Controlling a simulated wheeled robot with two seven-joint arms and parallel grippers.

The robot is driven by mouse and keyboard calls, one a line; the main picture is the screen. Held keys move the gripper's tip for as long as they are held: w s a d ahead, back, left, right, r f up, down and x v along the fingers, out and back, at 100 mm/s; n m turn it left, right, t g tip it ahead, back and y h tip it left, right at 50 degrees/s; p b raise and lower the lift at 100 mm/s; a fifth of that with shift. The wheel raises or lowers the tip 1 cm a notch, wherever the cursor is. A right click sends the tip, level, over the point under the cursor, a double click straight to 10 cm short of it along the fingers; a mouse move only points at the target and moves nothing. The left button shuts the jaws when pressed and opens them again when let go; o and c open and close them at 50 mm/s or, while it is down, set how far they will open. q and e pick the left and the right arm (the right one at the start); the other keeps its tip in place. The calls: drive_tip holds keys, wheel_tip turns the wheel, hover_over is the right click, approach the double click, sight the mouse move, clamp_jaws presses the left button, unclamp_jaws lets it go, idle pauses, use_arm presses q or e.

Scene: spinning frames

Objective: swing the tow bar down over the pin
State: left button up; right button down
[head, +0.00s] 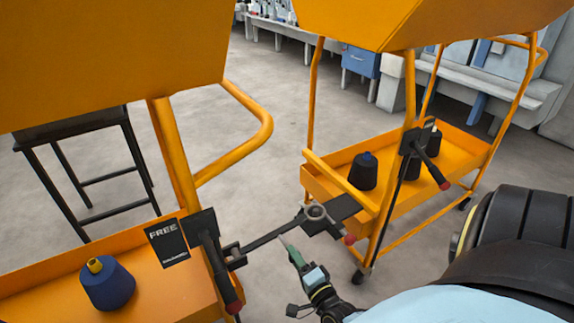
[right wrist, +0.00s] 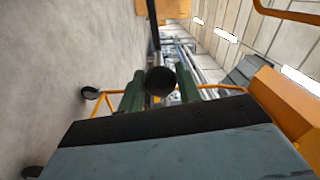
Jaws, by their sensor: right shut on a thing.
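The black tow bar (head: 268,236) runs from a hinge bracket (head: 235,256) on the left cart toward the right cart. The grey ring (head: 315,212) at its end appears over the dark hitch plate (head: 338,208) of the right cart. I cannot make out the pin or tell whether the ring is around it. My right gripper (head: 288,245) comes from below at the bar's middle. In the right wrist view its green fingers (right wrist: 160,92) are shut on a dark round part (right wrist: 160,80), seemingly of the bar. My left gripper is not in view.
The left orange cart (head: 190,280) carries a blue yarn cone (head: 107,285) and a FREE sign (head: 167,243). The right orange cart (head: 455,150) holds dark cones (head: 363,172).

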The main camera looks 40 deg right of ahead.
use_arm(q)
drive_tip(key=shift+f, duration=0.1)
use_arm(e)
drive_tip(key=shift+s+f+g, duration=0.3)
drive_tip(key=shift+s+f, duration=0.05)
drive_tip(key=shift+f, duration=0.5)
drive_tip(key=c, duration=1)
unclamp_jaws()
drive_tip(key=shift+w+f, duration=0.1)
drive_tip(key=shift+f, duration=0.05)
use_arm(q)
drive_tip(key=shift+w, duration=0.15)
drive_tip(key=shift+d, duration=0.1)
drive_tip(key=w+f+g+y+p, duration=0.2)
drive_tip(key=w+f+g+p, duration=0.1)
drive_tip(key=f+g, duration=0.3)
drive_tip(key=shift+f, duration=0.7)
use_arm(e)
drive_tip(key=v, duration=1.3)
drive_tip(key=shift+d, duration=0.1)
